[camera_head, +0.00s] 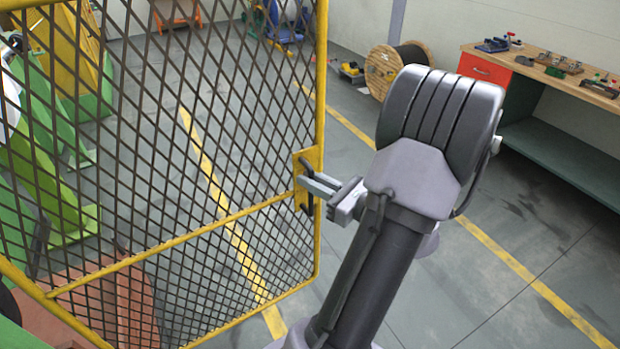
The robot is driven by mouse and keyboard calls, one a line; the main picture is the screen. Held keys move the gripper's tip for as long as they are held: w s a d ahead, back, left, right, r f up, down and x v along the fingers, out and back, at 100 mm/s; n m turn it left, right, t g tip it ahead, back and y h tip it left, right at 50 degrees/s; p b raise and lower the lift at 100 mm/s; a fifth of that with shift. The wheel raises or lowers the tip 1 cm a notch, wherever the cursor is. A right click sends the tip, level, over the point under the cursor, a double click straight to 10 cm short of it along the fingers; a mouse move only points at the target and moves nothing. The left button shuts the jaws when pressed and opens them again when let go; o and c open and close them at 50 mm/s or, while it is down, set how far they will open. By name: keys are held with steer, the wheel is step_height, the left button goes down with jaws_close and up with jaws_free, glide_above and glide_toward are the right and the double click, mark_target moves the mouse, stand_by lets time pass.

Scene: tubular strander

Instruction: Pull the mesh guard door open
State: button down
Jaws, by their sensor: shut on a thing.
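The mesh guard door (318,100) has a yellow frame with dark diamond mesh and fills the left half of the head view. A yellow plate on its right edge carries a dark upright handle (304,168). My gripper (308,185) reaches in from the right and is shut on the handle at its middle. The fingers hide part of the handle. My arm stands to the right of the door. The door's left side, where it would be hinged, is out of view.
Green and yellow machine parts (50,150) stand behind the mesh at left. A wooden cable reel (385,72) and a workbench (560,80) with tools stand at the back right. The grey floor right of the door is mostly clear, with yellow lines.

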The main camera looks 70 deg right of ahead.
steer(key=shift+s+a, duration=0.2)
steer(key=c, duration=1.5)
jaws_free()
steer(key=shift+o, duration=0.2)
steer(key=p+v, duration=0.3)
steer(key=v, duration=1.4)
steer(key=shift+a, duration=0.15)
